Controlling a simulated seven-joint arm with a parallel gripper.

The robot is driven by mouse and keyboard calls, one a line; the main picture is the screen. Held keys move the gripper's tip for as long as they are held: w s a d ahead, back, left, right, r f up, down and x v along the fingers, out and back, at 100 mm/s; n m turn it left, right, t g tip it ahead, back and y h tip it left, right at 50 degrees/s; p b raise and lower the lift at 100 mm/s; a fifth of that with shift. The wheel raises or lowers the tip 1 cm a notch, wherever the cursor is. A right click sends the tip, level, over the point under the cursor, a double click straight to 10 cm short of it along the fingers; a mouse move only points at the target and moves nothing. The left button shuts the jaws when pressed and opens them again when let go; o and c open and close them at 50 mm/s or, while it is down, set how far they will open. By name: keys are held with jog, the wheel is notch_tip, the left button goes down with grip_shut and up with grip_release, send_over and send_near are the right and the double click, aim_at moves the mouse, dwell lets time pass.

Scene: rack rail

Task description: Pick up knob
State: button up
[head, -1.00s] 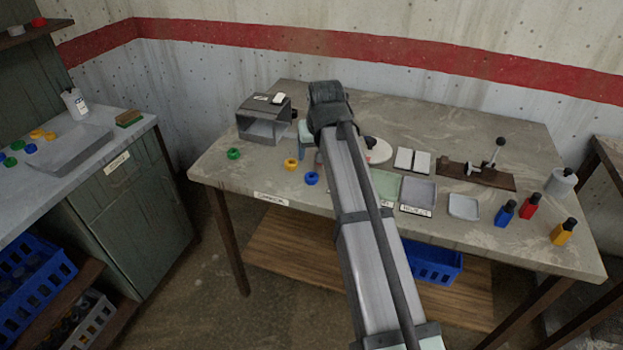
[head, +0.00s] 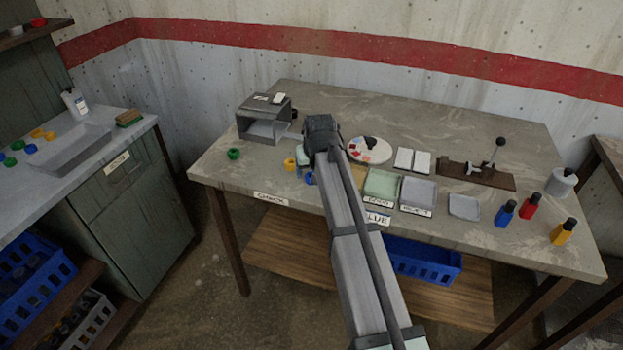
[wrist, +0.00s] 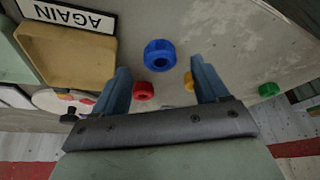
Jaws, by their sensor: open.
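A blue knob (wrist: 160,54) lies on the table, just beyond and between the fingertips of my open gripper (wrist: 160,68) in the wrist view. The blue knob (head: 309,179) is partly hidden by my arm in the head view. A red knob (wrist: 143,90) and a yellow knob (wrist: 189,82) lie behind the blue one, between and close to the fingers as seen from the wrist. A green knob (wrist: 268,89) lies farther right. In the head view the yellow knob (head: 290,163) and green knob (head: 233,154) lie left of my gripper. Nothing is held.
A grey open box (head: 263,128) stands at the back left. A yellow tray (wrist: 66,58) with an AGAIN label is beside the left finger. A green tray (head: 382,184), grey trays and several bottles stand to the right.

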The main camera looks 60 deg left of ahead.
jog(key=shift+x, duration=1.5)
jog(key=shift+c, duration=0.4)
jog(key=c, duration=1.1)
notch_tip(320, 180, up, 10)
